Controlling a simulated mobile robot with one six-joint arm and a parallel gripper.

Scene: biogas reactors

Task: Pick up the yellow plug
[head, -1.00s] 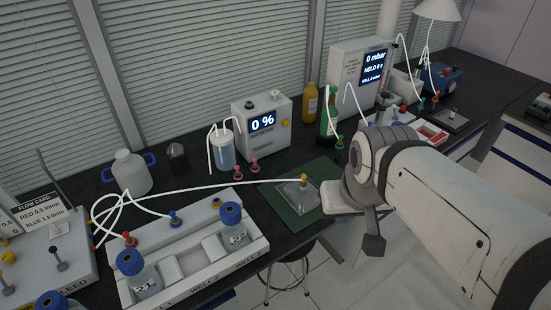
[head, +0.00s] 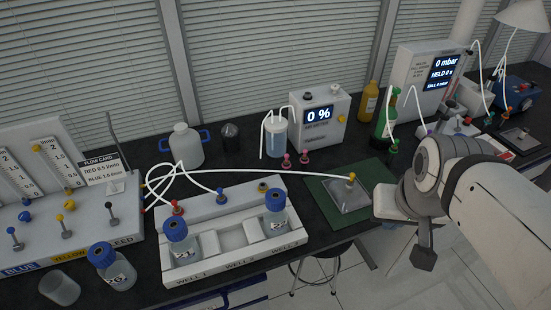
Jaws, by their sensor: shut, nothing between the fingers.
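The yellow plug (head: 351,179) stands upright on a pale grey plate (head: 340,198) on the green mat (head: 318,190), with a white tube running to it from the left. My gripper (head: 388,204) is just right of the mat, close to the plug but apart from it in the picture. It is shut and empty; its fingertips are hard to make out.
The white well rack (head: 290,237) with blue-capped bottles is left of the mat. Behind stand pink plugs (head: 304,157), the 0 % box (head: 322,135), a green bottle (head: 383,125) and a yellow bottle (head: 369,100). A stool (head: 318,262) is below the bench edge.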

